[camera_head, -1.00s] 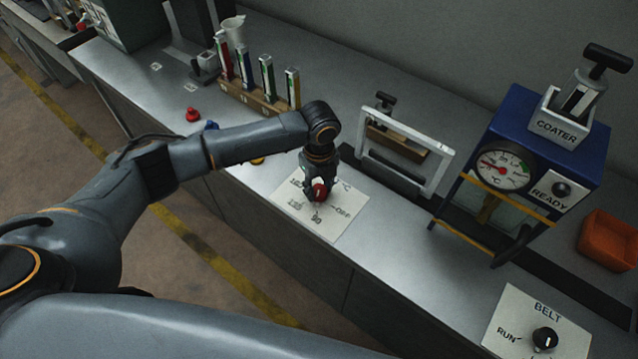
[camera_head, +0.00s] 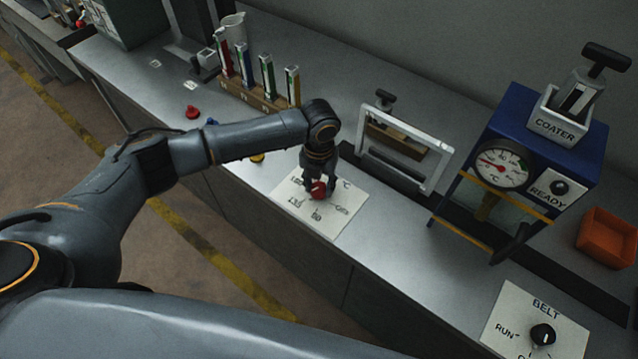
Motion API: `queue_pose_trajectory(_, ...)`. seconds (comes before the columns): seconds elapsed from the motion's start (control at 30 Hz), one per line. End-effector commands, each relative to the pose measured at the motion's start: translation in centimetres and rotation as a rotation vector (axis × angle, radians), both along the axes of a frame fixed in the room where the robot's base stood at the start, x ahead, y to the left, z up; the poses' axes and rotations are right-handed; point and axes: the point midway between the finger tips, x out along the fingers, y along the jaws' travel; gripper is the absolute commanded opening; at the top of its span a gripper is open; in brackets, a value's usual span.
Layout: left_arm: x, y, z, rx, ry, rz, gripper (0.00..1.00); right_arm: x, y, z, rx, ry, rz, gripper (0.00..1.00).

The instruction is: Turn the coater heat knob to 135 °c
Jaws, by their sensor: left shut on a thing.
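The coater heat knob is a red knob (camera_head: 318,190) on a white dial plate (camera_head: 335,222) on the bench. The plate carries printed marks, among them 135, 60 or similar, OFF and °C; some are partly hidden by the gripper. My left gripper (camera_head: 319,184) points down and is shut on the red knob. The knob's pointer is too small and covered to read. The blue coater (camera_head: 545,150) stands to the right with a round gauge (camera_head: 502,163), a red needle at its left side, and a dark READY lamp (camera_head: 560,188). My right gripper is not in view.
A white frame (camera_head: 408,145) stands behind the plate. A rack (camera_head: 258,100) with coloured holders is at the back left. A belt knob (camera_head: 543,334) is at the lower right. An orange bin (camera_head: 607,237) stands at the far right. Bare bench lies right of the plate.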

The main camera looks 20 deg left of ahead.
Motion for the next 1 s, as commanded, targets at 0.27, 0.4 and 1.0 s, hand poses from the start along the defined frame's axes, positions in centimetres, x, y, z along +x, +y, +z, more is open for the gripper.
queue_pose_trajectory(0.27, 0.0, -0.04, 0.01, -0.001, 0.0, -0.089, 0.06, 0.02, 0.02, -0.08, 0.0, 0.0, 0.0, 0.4)
queue_pose_trajectory(0.4, 0.0, -0.03, 0.02, -0.001, 0.0, -0.105, 0.06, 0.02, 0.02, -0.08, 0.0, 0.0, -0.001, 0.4)
queue_pose_trajectory(1.0, 0.0, -0.01, 0.02, 0.0, 0.0, -0.106, 0.61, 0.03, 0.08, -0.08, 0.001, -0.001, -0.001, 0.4)
